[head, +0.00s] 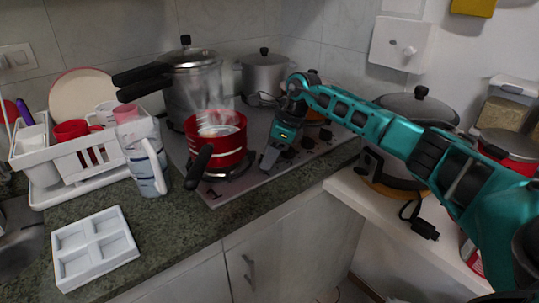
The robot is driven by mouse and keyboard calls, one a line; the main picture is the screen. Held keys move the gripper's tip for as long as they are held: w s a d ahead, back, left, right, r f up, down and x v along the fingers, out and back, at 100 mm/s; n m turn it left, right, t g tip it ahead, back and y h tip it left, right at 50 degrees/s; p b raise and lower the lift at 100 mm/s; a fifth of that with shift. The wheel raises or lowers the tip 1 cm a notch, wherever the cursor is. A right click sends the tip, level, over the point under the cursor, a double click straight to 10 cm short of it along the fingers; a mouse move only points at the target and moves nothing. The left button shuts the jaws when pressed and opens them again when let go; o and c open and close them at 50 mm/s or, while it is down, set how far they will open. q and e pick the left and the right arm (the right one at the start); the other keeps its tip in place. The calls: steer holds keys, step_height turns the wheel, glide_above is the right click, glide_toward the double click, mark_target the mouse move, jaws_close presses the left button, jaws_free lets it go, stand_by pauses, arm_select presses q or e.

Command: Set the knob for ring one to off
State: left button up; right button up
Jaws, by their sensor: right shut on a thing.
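My right gripper (270,161) reaches over the cooktop (222,193) from the right, low at its control area near the front edge. It is shut on a knob that its fingers hide. Other dark knobs (308,143) show just to the right of it on the cooktop. I cannot read the knob's setting. A red pot (228,151) with a black handle stands on the front left burner, beside the gripper, and pale steam (207,95) rises from it. My left gripper is not in view.
A pressure cooker (192,75) and a lidded pot (264,75) stand at the back. A pitcher (143,155), a dish rack (85,158) and a white compartment tray (93,248) are on the left counter. A large pot (414,105) stands on the right. The front counter is clear.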

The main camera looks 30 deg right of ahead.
steer(key=shift+w+r, duration=0.1)
steer(key=shift+r, duration=0.05)
steer(key=o, duration=1)
steer(key=shift+o, duration=0.2)
steer(key=v, duration=1.2)
steer(key=shift+s+d+r, duration=0.15)
steer(key=shift+s+r, duration=0.05)
steer(key=shift+r, duration=0.15)
